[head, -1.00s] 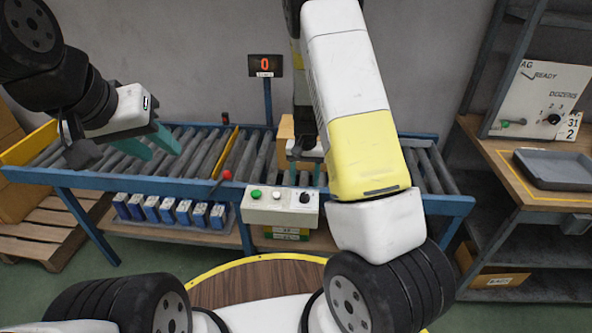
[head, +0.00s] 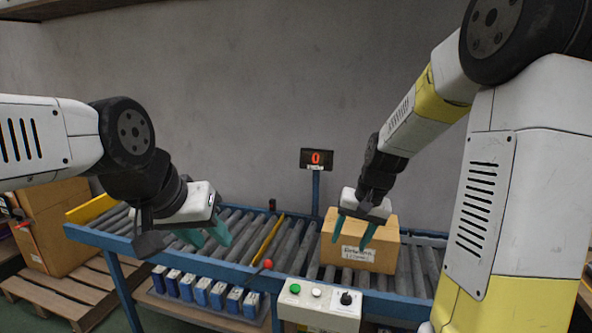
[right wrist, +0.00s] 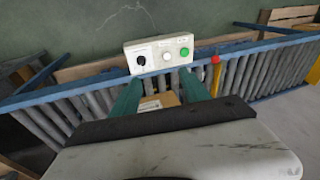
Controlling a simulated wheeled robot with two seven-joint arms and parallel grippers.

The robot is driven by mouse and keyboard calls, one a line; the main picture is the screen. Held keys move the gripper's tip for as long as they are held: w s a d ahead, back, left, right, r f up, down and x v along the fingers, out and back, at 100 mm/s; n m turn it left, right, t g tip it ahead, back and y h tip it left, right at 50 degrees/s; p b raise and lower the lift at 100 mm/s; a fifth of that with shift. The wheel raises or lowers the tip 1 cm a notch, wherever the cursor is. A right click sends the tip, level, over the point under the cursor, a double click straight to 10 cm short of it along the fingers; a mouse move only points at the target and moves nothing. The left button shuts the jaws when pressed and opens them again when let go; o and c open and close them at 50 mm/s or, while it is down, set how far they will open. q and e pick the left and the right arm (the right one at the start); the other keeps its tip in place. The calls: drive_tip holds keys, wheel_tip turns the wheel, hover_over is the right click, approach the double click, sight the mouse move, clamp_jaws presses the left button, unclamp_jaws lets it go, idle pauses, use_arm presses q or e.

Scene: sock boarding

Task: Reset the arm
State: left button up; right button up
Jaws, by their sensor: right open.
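My right gripper (head: 353,232) is open in front of and above a cardboard box (head: 385,256) with a white label, which sits on the roller conveyor (head: 233,228). In the right wrist view its two green fingers (right wrist: 158,96) are spread, with part of the box (right wrist: 159,101) showing between them and nothing held. My left gripper (head: 206,238) is over the left part of the conveyor; its two green fingers are apart and nothing shows between them.
A control box (head: 318,300) with a green button, a white button and a black knob is at the conveyor's front edge. A counter display (head: 316,159) reads 0. Blue-and-white packs (head: 203,291) stand on the lower shelf. Stacked cartons (head: 50,240) are at left.

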drive_tip(key=s+r+n+t, duration=0.2)
drive_tip(key=s+r+t, duration=0.2)
drive_tip(key=s+r, duration=0.9)
drive_tip(key=s, duration=0.5)
drive_tip(key=shift+n, duration=0.4)
